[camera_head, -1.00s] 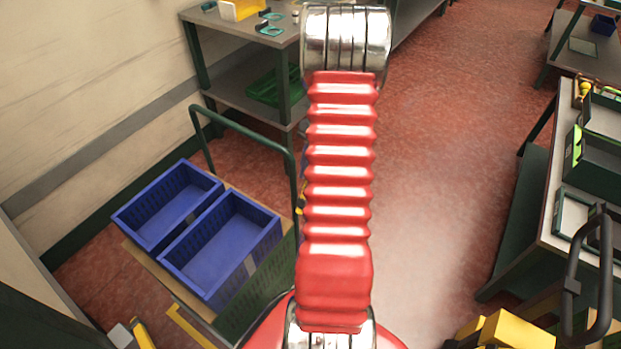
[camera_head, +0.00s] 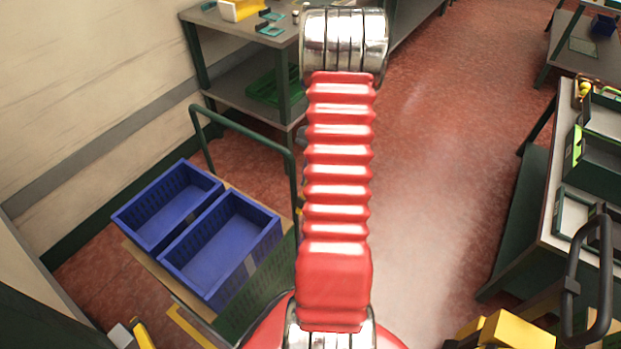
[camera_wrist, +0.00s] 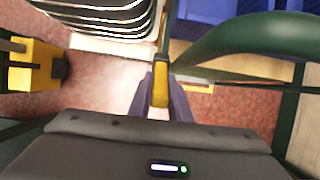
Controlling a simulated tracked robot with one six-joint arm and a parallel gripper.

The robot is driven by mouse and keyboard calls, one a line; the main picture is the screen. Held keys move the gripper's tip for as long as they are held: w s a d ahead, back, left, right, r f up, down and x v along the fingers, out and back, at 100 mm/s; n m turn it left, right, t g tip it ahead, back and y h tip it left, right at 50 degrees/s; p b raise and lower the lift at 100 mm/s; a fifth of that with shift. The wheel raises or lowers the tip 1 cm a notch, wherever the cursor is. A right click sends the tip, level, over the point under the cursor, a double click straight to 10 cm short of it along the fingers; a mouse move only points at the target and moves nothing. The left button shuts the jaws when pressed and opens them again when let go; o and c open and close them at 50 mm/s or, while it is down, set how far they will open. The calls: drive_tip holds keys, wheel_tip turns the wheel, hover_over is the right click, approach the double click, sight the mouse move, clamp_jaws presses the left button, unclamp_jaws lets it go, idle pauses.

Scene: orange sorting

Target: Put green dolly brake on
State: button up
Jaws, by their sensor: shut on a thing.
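The dolly has a green tubular handle (camera_head: 240,127) and a flat bed (camera_head: 150,262) at the left in the head view. In the wrist view the handle (camera_wrist: 245,38) curves across the right side. A yellow brake lever (camera_wrist: 161,86) stands upright in the middle of the wrist view, beside the handle. My gripper (camera_wrist: 162,98) is shut on this lever, with one dark purple finger on each side. In the head view my red arm hides most of the gripper and lever.
Two empty blue crates (camera_head: 168,205) (camera_head: 221,248) stand on the dolly bed. A wall lies left, and a workbench (camera_head: 240,30) stands behind the dolly. A table with trays (camera_head: 550,215) is at the right. The red floor between is clear.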

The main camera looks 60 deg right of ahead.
drive_tip(key=shift+a, duration=0.1)
clamp_jaws()
drive_tip(key=shift+a+r+h, duration=0.25)
drive_tip(key=shift+a+h, duration=0.15)
drive_tip(key=shift+h, duration=0.4)
drive_tip(key=o, duration=0.9)
unclamp_jaws()
drive_tip(key=shift+c, duration=0.2)
drive_tip(key=shift+r, duration=0.1)
drive_tip(key=v, duration=1.3)
drive_tip(key=shift+r, duration=0.2)
drive_tip(key=shift+d, duration=0.1)
drive_tip(key=shift+c, duration=0.4)
